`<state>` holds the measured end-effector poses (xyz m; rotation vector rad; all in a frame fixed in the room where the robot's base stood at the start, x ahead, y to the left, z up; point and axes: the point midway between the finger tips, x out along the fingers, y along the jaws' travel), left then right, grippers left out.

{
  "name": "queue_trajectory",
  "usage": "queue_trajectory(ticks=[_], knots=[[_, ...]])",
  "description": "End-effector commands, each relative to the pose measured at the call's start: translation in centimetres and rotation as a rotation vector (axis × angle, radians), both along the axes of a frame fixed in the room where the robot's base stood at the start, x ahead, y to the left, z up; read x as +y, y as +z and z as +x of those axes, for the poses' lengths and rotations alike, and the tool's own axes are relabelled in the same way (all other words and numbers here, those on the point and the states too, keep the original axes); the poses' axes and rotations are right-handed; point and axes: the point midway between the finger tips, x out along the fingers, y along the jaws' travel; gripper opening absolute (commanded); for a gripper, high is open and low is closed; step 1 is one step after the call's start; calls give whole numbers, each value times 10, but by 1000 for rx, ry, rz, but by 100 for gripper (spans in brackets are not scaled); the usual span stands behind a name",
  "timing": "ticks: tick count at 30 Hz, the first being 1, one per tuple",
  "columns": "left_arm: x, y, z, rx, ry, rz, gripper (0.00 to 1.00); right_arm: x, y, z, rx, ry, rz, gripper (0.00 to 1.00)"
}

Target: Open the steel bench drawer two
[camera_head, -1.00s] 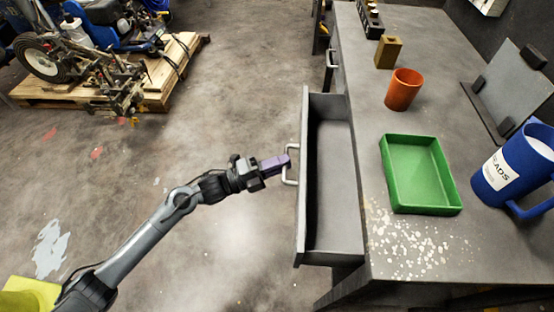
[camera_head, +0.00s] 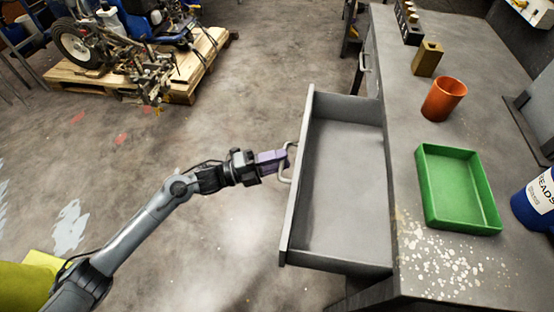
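The steel bench drawer (camera_head: 345,190) is pulled well out from the bench, and its empty grey inside shows. Its bar handle (camera_head: 285,178) is on the front panel, facing left. My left gripper (camera_head: 283,162), with purple fingers, reaches in from the left and is at the upper part of this handle. Its fingertips appear closed on the handle, though the small gap between them is hard to see. My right gripper is not in view.
Another handle (camera_head: 361,75) shows farther along the bench. A loaded pallet (camera_head: 185,90) stands back left; the floor between is clear.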

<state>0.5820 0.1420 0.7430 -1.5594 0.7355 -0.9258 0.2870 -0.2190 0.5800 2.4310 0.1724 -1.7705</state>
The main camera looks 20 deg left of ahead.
Motion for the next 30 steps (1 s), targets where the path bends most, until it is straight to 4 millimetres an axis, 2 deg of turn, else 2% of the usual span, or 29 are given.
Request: queue_trajectory(ticks=[9,14,30], knots=[[0,0,0,0,0,0,38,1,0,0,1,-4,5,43],[8,-1,-4,1,2,2,38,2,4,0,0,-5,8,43],[78,-15,-46,3,1,2,38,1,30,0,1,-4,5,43]])
